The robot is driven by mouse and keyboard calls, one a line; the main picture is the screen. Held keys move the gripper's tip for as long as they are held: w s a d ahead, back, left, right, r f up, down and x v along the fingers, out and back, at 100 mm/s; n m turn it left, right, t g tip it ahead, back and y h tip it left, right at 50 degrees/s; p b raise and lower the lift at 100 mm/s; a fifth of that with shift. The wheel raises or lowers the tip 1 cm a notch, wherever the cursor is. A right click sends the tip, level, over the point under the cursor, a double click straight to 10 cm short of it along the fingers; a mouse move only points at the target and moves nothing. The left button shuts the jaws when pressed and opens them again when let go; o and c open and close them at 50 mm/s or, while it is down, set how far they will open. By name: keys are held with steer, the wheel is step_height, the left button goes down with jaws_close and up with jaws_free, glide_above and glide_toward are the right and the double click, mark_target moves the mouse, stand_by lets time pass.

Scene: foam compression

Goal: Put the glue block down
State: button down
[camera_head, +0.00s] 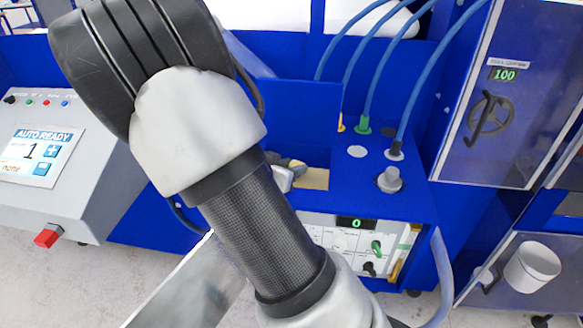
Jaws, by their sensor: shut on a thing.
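My gripper (296,167) shows only in part behind my own arm, over a recess in the blue machine. It is shut on a tan block, which I take to be the glue block (314,178). The block is at the recess, just right of my arm. My arm hides most of the gripper and the block's left side. I cannot tell whether the block touches the surface below it.
A blue machine (400,205) with a grey knob (389,180) and blue hoses (405,115) stands around the recess. A control console (45,150) reading "AUTO READY" is at left.

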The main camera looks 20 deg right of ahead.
steer(key=shift+f, duration=0.1)
steer(key=shift+f, duration=0.4)
steer(key=shift+f+b, duration=0.1)
steer(key=shift+b, duration=0.2)
steer(key=c, duration=1.3)
jaws_free()
steer(key=shift+s+f, duration=0.1)
steer(key=shift+o, duration=0.2)
